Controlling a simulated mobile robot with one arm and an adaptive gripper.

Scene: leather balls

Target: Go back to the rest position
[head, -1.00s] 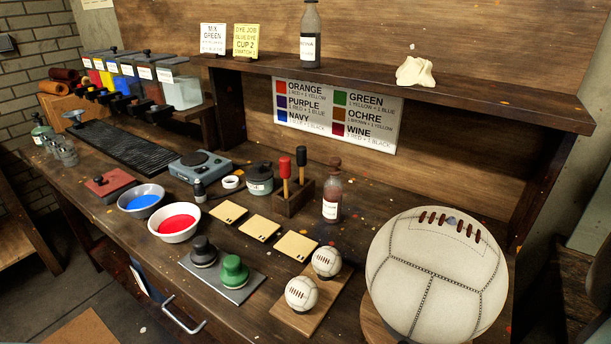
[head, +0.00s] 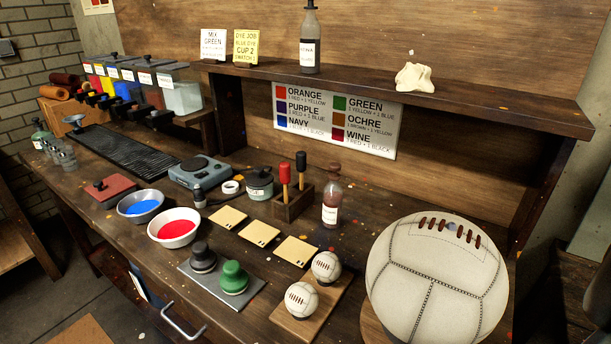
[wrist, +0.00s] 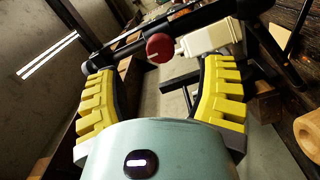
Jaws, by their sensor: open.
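My gripper (wrist: 160,85) shows in the wrist view with its two yellow ridged fingers spread apart. It is open, and nothing is held between the fingers. Beyond the fingers are a dark bar with a round red knob (wrist: 160,47) and a pale box-like part (wrist: 207,38). My gripper and arm do not show in the head view.
The wooden workbench (head: 130,245) carries a blue bowl (head: 140,206), a red bowl (head: 174,229), tan swatches (head: 262,233), black and green daubers, two small balls (head: 301,299) and a large white ball (head: 437,280). A shelf (head: 470,100) runs along the back.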

